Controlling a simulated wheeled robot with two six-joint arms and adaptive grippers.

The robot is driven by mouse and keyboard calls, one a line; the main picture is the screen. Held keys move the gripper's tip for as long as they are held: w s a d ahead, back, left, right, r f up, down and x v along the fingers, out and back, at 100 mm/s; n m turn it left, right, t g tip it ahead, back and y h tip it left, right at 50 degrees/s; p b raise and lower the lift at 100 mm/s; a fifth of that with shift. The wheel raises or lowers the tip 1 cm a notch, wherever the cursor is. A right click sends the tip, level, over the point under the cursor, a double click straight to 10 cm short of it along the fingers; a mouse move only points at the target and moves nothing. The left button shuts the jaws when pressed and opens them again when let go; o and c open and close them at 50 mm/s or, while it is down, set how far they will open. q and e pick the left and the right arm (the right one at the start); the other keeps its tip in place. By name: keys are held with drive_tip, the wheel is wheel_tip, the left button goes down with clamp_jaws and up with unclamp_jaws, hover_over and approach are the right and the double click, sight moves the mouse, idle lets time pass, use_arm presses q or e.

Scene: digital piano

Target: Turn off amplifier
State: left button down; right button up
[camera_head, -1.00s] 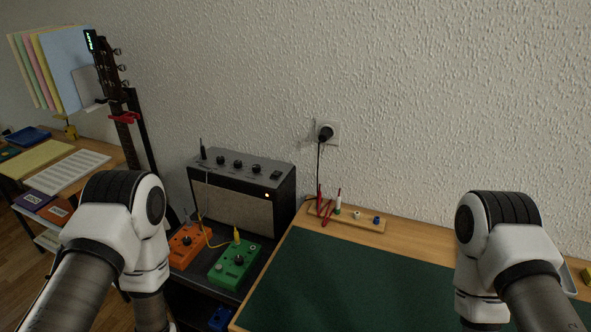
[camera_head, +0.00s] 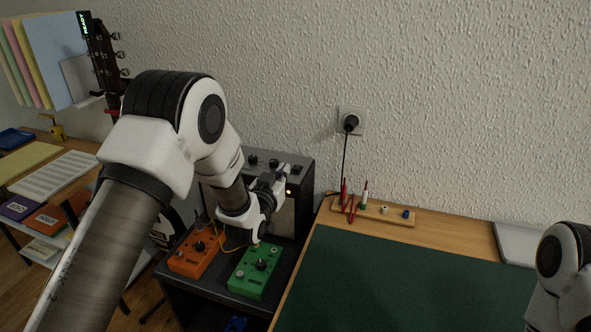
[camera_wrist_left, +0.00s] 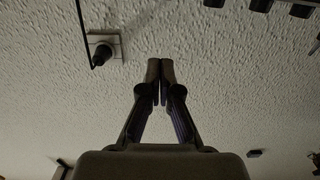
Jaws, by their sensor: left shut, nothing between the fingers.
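The amplifier (camera_head: 306,172) is a dark box with a light grille, standing against the wall behind the pedals. Knobs (camera_head: 253,160) and a black rocker switch (camera_head: 297,169) sit along its top, and a small light on its front glows. My left gripper (camera_head: 283,178) is in front of the amplifier's upper right part, close to the switch; I cannot tell whether it touches. In the left wrist view the fingers (camera_wrist_left: 160,70) are together and empty, with dark control parts (camera_wrist_left: 261,4) at the top edge. My right gripper is out of view.
An orange pedal (camera_head: 198,250) and a green pedal (camera_head: 254,271) stand in front of the amplifier. A wall socket with a black plug (camera_head: 351,122) is to its right. A desk with a green mat (camera_head: 400,285) and a wooden probe strip (camera_head: 375,212) lies at right.

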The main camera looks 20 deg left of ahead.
use_arm(q)
drive_tip(key=p, duration=0.1)
hover_over(294, 177)
drive_tip(key=w, duration=0.2)
drive_tip(key=shift+s+a+f, duration=0.1)
drive_tip(key=shift+s+f, duration=0.05)
drive_tip(key=shift+s, duration=0.05)
drive_tip(key=f, duration=0.1)
drive_tip(key=s+f, duration=0.1)
drive_tip(key=shift+f+p, duration=0.3)
drive_tip(key=shift+s+f, duration=0.25)
drive_tip(key=shift+f, duration=0.35)
